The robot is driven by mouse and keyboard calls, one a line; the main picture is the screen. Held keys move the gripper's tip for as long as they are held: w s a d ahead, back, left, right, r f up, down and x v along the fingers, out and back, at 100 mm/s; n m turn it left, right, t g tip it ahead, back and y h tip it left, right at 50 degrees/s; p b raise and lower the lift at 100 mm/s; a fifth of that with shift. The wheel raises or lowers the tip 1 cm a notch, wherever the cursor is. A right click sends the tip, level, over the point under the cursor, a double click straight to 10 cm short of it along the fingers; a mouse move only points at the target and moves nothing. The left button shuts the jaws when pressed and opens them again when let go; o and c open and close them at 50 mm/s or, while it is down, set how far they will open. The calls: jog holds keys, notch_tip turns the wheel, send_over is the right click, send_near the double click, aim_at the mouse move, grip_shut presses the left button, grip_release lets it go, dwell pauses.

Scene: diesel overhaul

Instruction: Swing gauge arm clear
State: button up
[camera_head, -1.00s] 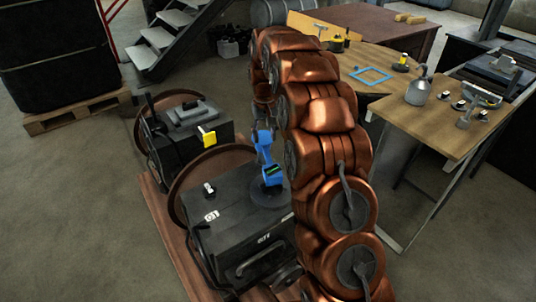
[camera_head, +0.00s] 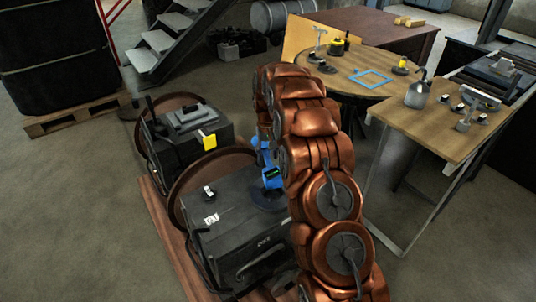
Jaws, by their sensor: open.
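The blue gauge arm (camera_head: 271,178), with a small dark display, stands on a round dark base at the right of the front black engine block (camera_head: 235,225). Its upper part leans up and slightly left, partly covered by my copper-coloured arm. My arm runs up from the bottom right and bends over behind the gauge. My gripper is hidden behind my own arm links, so its distance from the gauge arm cannot be seen.
At the right, a wooden bench (camera_head: 440,125) carries an oil can (camera_head: 418,92) and small parts. A round table (camera_head: 350,62) holds a blue frame (camera_head: 371,77).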

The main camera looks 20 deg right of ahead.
jog(key=shift+f, duration=0.6)
jog(key=shift+c, duration=0.3)
grip_shut()
jog(key=shift+d, duration=0.15)
